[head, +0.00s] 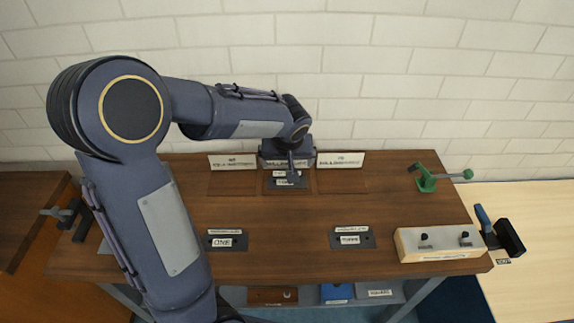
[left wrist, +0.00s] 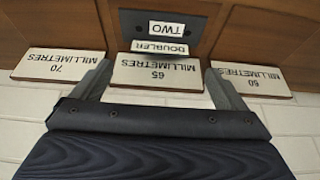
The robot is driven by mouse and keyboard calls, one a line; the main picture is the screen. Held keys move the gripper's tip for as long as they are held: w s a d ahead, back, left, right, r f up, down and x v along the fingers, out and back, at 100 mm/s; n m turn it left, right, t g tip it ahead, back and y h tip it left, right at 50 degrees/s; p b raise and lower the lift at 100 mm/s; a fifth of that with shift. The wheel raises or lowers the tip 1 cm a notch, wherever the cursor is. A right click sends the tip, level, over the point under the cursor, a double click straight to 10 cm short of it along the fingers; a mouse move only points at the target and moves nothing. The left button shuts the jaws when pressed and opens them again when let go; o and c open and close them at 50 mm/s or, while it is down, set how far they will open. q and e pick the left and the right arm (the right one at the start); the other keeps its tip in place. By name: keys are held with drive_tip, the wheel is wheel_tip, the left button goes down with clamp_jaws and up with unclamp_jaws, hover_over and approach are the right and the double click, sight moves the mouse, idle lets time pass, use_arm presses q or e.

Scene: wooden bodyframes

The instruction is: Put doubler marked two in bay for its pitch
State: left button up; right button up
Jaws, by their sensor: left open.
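The doubler marked TWO (head: 286,183) is a dark plate with white labels. It lies in the middle bay at the back of the bench, and its TWO and DOUBLER labels show in the left wrist view (left wrist: 196,32). The sign behind it, 65 MILLIMETRES (left wrist: 158,73), is partly covered by my arm in the head view. My left gripper (left wrist: 160,68) is open and empty, its fingers spread either side of the 65 sign in the wrist view, apart from the plate. The side bays' signs read 60 (head: 232,161) and 70 (head: 340,160). My right gripper is out of view.
Plates marked ONE (head: 222,241) and THREE (head: 351,239) lie toward the front of the bench. A pale block with dark knobs (head: 437,244) sits front right, and a green tool (head: 427,180) back right. Both side bays look empty.

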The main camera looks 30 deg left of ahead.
use_arm(q)
drive_tip(key=v, duration=0.6)
drive_tip(key=s+d+m+h, duration=0.2)
drive_tip(key=s+d+h, duration=0.1)
drive_tip(key=s, duration=0.7)
drive_tip(key=s+d+m+t+h, duration=0.1)
drive_tip(key=s+d+m+h, duration=0.1)
drive_tip(key=s, duration=0.9)
drive_tip(key=shift+s+d+m+t+h, duration=0.35)
drive_tip(key=shift+d+h, duration=0.25)
drive_tip(key=shift+d, duration=0.6)
